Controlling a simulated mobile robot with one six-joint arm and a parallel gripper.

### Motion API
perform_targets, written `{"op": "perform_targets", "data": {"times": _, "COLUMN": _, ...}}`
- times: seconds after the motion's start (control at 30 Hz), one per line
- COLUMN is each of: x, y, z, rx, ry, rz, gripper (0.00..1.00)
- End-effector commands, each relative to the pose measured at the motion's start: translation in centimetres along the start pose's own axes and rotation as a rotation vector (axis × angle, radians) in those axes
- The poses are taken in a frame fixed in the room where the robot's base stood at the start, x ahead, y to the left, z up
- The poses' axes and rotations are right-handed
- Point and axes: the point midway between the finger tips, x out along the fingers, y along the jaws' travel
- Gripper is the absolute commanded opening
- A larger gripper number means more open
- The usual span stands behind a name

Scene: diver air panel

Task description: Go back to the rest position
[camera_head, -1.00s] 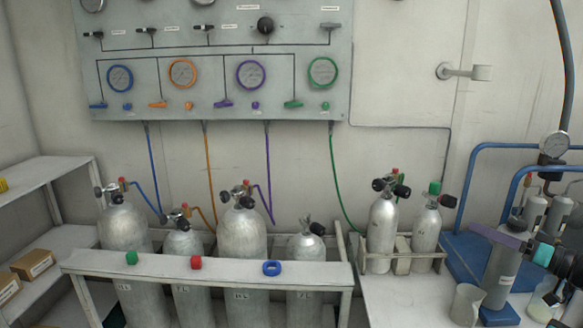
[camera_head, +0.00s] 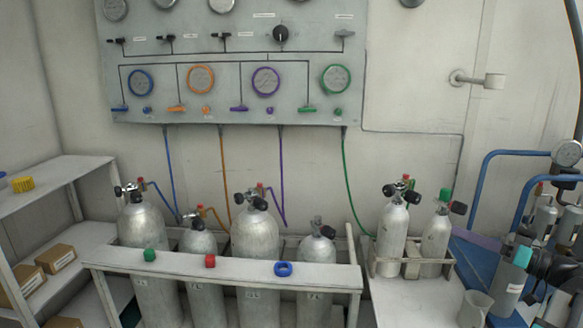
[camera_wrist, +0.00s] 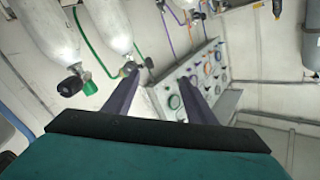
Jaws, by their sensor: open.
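My gripper shows in the wrist view (camera_wrist: 158,85) as two dark purple fingers spread apart with nothing between them. In the head view part of my gripper and arm (camera_head: 518,256) reaches in at the right edge, in front of a grey cylinder. The air panel (camera_head: 235,65) hangs on the back wall with blue, orange, purple and green ringed gauges. The panel also shows between and beyond my fingers in the wrist view (camera_wrist: 206,75), tilted. My gripper appears apart from the panel and the cylinders.
Several grey cylinders stand behind a white rack rail (camera_head: 215,267), which carries a green cap (camera_head: 149,255), a red cap (camera_head: 210,261) and a blue ring (camera_head: 283,268). Two smaller cylinders stand in a holder (camera_head: 411,268) on the right bench. A beaker (camera_head: 474,308) stands near my arm. Shelves (camera_head: 65,255) hold boxes at left.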

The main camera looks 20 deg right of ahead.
Motion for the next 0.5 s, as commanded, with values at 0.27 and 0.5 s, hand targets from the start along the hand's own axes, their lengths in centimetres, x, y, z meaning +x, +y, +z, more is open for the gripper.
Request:
{"op": "perform_targets", "data": {"times": 0.27, "x": 8.2, "y": -2.0, "z": 3.0, "rx": 0.079, "ry": -0.071, "rz": -0.123, "gripper": 0.51}}
{"op": "perform_targets", "data": {"times": 0.5, "x": 15.1, "y": -4.2, "z": 8.0, "rx": 0.155, "ry": -0.17, "rz": -0.209, "gripper": 0.51}}
